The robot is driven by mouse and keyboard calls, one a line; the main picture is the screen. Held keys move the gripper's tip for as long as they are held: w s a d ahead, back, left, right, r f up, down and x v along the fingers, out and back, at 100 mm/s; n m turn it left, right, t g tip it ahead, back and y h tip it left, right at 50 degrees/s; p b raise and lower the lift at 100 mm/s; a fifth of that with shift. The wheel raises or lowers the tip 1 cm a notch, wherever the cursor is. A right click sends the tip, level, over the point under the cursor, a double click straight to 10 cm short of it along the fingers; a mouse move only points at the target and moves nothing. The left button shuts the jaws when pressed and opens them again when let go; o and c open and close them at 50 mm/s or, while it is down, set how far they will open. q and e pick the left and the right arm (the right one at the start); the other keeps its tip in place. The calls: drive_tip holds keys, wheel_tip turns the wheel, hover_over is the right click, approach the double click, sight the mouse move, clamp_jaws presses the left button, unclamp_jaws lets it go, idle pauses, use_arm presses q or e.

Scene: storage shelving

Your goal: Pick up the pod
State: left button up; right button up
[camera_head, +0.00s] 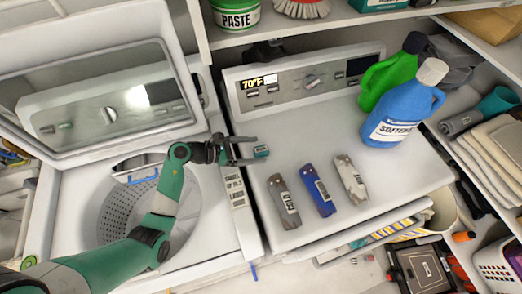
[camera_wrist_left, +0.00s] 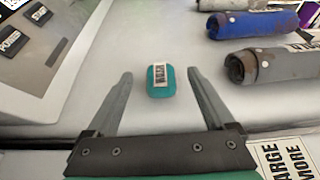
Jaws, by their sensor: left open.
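The pod (camera_head: 261,151) is a small teal block with a white label, lying on the white top of the right-hand machine near its left edge. It also shows in the left wrist view (camera_wrist_left: 160,86), centred between my fingers. My left gripper (camera_head: 250,150) is open, with its fingertips around the pod. In the wrist view there is a visible gap on each side, and neither finger appears to touch it. Whether the fingertips are level with the pod in height is hard to tell. My right gripper is not in view.
A blue softener jug (camera_head: 405,108) and a green jug (camera_head: 388,78) stand farther right. The control panel (camera_head: 300,80) rises behind. An open washer drum (camera_head: 120,210) is at left.

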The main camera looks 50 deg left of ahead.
sight(262, 153)
use_arm(q)
drive_tip(key=x, duration=0.3)
drive_tip(key=shift+w, duration=0.2)
clamp_jaws()
